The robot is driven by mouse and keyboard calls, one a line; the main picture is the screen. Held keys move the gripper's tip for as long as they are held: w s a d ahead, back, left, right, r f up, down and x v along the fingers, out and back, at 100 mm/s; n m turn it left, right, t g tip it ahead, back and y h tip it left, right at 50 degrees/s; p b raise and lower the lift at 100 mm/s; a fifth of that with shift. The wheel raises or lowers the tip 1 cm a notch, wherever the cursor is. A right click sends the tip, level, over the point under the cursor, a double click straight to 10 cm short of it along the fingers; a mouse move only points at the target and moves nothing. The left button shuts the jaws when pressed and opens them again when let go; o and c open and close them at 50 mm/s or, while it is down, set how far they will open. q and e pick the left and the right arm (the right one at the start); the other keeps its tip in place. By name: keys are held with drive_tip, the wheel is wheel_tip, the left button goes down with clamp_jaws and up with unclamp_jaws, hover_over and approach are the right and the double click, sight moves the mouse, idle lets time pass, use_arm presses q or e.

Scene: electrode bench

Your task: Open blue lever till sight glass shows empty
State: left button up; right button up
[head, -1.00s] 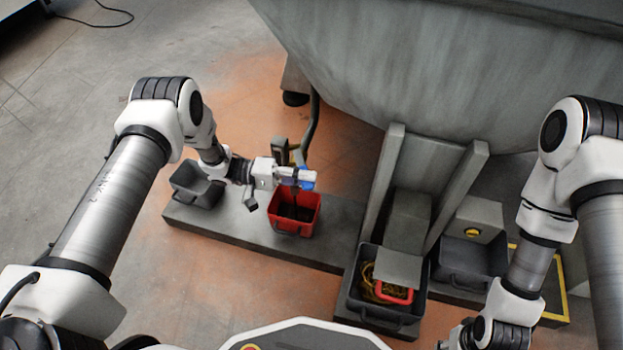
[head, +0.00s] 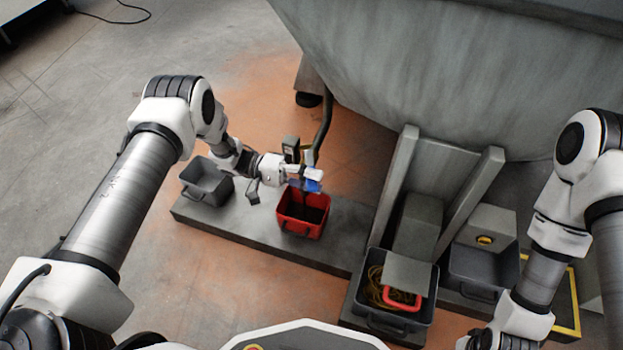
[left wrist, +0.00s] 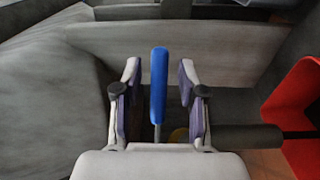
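The blue lever (left wrist: 158,85) stands upright between the two fingers of my left gripper (left wrist: 159,95) in the left wrist view. Gaps show on both sides of it, so the fingers are open around it and not closed on it. In the head view the blue lever (head: 312,185) shows at the tip of my left gripper (head: 304,176), above a red bin (head: 303,228). A dark box (head: 291,149) stands just behind the gripper; I cannot tell whether it is the sight glass. My right gripper (head: 478,342) is cut off at the bottom edge.
A grey pipe (head: 323,125) comes down behind the lever from the large grey tank (head: 400,70). An empty grey bin (head: 207,186) stands left on the low plinth (head: 250,235). A dark bin (head: 425,300) with yellow cable and a red-rimmed item stands at the right.

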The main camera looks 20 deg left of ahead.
use_arm(q)
drive_tip(key=a, duration=1.2)
drive_tip(key=shift+w, duration=0.25)
